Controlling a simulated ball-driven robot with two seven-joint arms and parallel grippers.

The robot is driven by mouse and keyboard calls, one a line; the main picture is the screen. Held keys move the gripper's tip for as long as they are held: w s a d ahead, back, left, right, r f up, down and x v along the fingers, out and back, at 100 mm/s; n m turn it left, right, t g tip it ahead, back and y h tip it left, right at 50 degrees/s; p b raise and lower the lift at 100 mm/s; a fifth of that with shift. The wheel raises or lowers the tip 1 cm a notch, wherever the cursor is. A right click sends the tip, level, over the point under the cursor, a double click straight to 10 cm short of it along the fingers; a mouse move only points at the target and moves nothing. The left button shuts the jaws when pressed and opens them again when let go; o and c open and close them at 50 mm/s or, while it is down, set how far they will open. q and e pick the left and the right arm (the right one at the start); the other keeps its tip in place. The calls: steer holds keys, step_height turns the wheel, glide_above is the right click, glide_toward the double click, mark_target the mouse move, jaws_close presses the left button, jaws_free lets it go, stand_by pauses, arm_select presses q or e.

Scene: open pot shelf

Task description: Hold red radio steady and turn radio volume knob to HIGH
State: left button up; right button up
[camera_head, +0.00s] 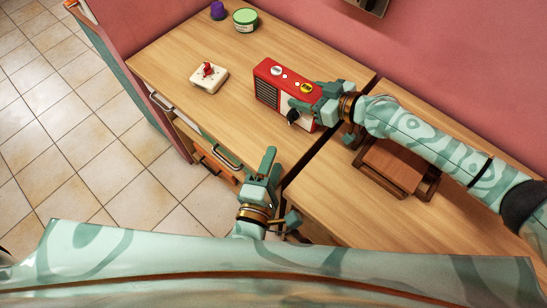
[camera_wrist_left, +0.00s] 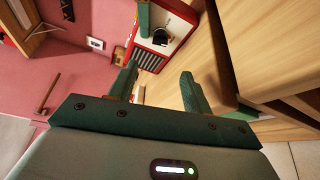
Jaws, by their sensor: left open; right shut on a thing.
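The red radio (camera_head: 267,68) stands on the wooden counter in the head view, with a pale front panel, a dark speaker grille and round dials on top. My right gripper (camera_head: 310,97) is shut on the radio at its right end and hides part of it. A black knob (camera_head: 292,117) sticks out of the radio's front. My left gripper (camera_head: 271,160) is open and empty, in front of the counter edge, below and apart from the knob. In the left wrist view the radio (camera_wrist_left: 177,22) and knob (camera_wrist_left: 160,37) show beyond the open fingers (camera_wrist_left: 158,72).
A white block with a red top part (camera_head: 207,78) lies left of the radio. A green tub (camera_head: 245,20) and a purple object (camera_head: 217,10) stand at the back. A brown wooden frame (camera_head: 392,163) is on the right. The counter (camera_head: 165,65) is clear at far left.

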arm_select(q)
steer(key=d+r+m+g+h, duration=0.2)
steer(key=d+r+m+h, duration=0.1)
steer(key=r+m+h, duration=0.8)
steer(key=m+g+y, duration=0.4)
steer(key=m+y, duration=0.2)
steer(key=m, duration=0.6)
glide_toward(288, 118)
steer(key=x, duration=0.9)
steer(key=shift+w+d+f, duration=0.15)
steer(key=shift+w, duration=0.05)
